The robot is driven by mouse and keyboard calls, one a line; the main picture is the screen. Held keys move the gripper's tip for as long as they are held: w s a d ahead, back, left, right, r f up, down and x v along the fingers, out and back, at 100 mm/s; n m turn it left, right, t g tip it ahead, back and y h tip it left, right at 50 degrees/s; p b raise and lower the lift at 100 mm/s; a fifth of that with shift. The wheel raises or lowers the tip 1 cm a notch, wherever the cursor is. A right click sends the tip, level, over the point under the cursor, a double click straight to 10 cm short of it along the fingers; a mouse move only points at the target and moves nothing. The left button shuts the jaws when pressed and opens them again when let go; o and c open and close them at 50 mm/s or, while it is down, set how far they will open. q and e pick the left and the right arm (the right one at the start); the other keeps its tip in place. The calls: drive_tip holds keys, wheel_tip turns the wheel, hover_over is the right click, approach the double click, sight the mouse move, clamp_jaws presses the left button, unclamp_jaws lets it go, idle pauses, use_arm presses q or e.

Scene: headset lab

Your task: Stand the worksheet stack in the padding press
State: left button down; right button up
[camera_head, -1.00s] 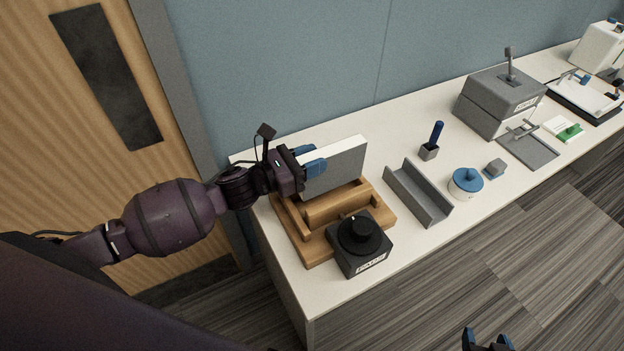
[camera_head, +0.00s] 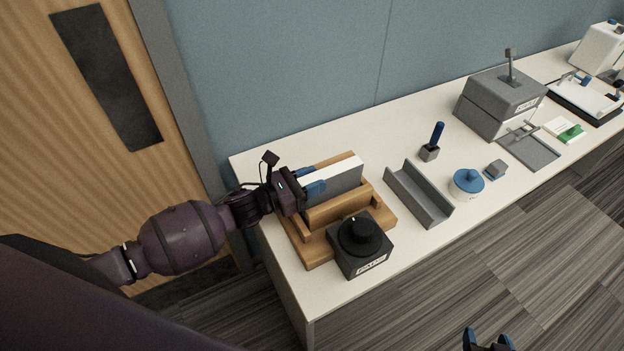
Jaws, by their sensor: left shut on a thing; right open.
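The worksheet stack (camera_head: 337,182) is a grey and white block standing upright on its long edge, its lower part hidden inside the wooden padding press (camera_head: 318,245). It stands between the press's back wall and the wooden bar in front of it. My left gripper (camera_head: 313,184) is shut on the stack's left end, with blue fingertips on it. Whether the stack touches the press floor is hidden. My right gripper (camera_head: 487,339) is open and empty at the bottom edge of the view, away from the table.
A black box with a knob (camera_head: 361,246) stands at the press's front right corner. A grey channel tray (camera_head: 418,193) lies right of the press. Beyond are a blue-lidded round pot (camera_head: 466,184), a brush in a holder (camera_head: 431,147) and a grey machine (camera_head: 500,103) on the white table (camera_head: 285,283).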

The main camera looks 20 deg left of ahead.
use_arm(q)
drive_tip(key=c, duration=1.1)
unclamp_jaws()
drive_tip(key=shift+f, duration=0.1)
drive_tip(key=shift+c, duration=0.2)
drive_tip(key=o, duration=0.4)
drive_tip(key=b+v, duration=0.1)
drive_tip(key=v, duration=1.1)
drive_tip(key=shift+r, duration=0.2)
